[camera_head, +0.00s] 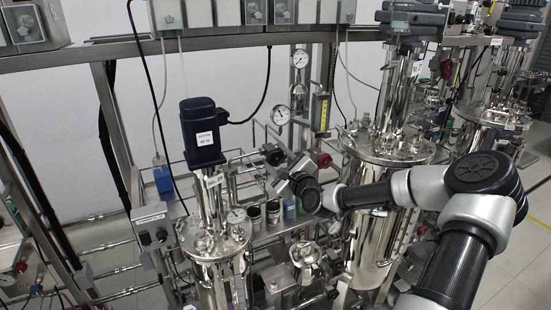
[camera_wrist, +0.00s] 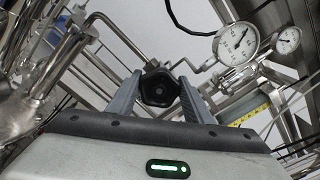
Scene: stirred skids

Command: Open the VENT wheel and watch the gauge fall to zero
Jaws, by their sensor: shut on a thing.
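A black handwheel (camera_wrist: 158,88) sits between the two grey fingers of my gripper (camera_wrist: 157,98) in the wrist view, and the fingers are closed on its sides. No VENT label is readable on it. In the head view my gripper (camera_head: 283,168) is at the pipework in the middle, with the black handwheel (camera_head: 273,155) at its tip. A round white gauge (camera_wrist: 235,43) with a dark needle is up and right of the wheel; a smaller gauge (camera_wrist: 288,40) is beyond it. The head view also shows two gauges, one lower (camera_head: 281,115) and one upper (camera_head: 300,58). Their numbers are too small to read.
A red knob (camera_head: 323,160) is just right of my gripper. A steel vessel with a blue motor (camera_head: 202,130) stands left, and a larger steel vessel (camera_head: 385,147) stands right, close to my arm. Pipes and a yellow-scaled flowmeter (camera_head: 320,112) crowd the wheel.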

